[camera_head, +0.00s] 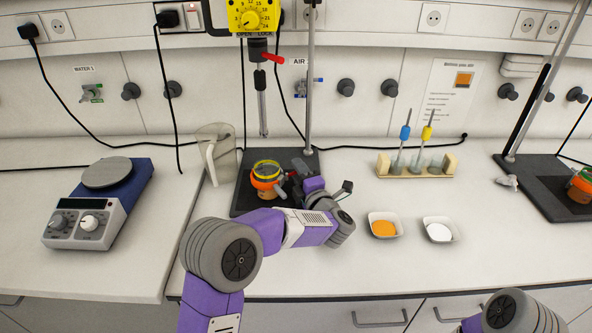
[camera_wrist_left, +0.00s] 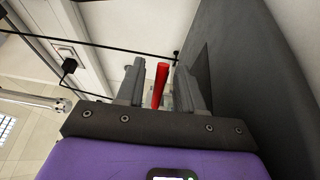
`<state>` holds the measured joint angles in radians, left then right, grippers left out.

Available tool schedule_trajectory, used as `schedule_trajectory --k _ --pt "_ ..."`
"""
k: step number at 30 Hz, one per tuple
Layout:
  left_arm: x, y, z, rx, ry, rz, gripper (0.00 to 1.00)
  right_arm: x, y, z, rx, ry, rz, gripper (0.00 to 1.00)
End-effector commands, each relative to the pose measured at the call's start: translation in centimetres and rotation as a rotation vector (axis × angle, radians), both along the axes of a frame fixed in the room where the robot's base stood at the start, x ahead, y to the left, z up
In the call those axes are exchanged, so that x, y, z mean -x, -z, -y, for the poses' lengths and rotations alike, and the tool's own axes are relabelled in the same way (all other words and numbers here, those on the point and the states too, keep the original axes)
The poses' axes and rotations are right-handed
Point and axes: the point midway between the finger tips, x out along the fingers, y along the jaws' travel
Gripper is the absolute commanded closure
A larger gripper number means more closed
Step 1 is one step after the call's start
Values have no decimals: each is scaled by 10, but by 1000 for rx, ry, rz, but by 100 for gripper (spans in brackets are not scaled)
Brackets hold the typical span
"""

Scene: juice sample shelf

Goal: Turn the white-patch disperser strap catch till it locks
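The disperser (camera_head: 254,18) is a yellow box with a dial, with a dark shaft hanging below it. A red lever (camera_head: 273,58) sits under its "OPEN LOCK" marking. Below the shaft, a jar (camera_head: 266,180) with orange contents, a yellow rim and an orange band stands on the dark stand base. My left gripper (camera_head: 294,183) is low, just right of the jar. In the left wrist view its two grey fingers are apart, with a red bar (camera_wrist_left: 160,84) between them; contact is unclear. A white patch is not clearly visible. My right gripper is out of view.
A clear jug (camera_head: 216,152) stands close left of the base, with a hotplate (camera_head: 98,207) further left. A tube rack (camera_head: 417,165) and two bowls (camera_head: 384,229) (camera_head: 440,233) are to the right. Another stand (camera_head: 545,185) with a jar is at far right.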

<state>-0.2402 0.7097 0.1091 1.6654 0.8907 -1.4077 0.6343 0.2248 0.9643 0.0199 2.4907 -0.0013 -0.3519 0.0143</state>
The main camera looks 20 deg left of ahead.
Motion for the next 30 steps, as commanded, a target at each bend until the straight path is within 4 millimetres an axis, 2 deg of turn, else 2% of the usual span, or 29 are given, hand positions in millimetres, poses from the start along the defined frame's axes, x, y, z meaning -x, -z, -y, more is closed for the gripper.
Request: schedule_trajectory --k 6,14,15,22,30 --pt "-16 0 -13 0 0 0 63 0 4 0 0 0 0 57" --pt "-18 -1 -14 0 1 -1 63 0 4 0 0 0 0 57" --pt "-18 -1 -14 0 1 -1 65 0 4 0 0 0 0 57" --pt "-18 -1 -13 0 1 -1 100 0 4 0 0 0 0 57" --pt "-18 -1 -13 -1 -7 0 100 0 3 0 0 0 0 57"
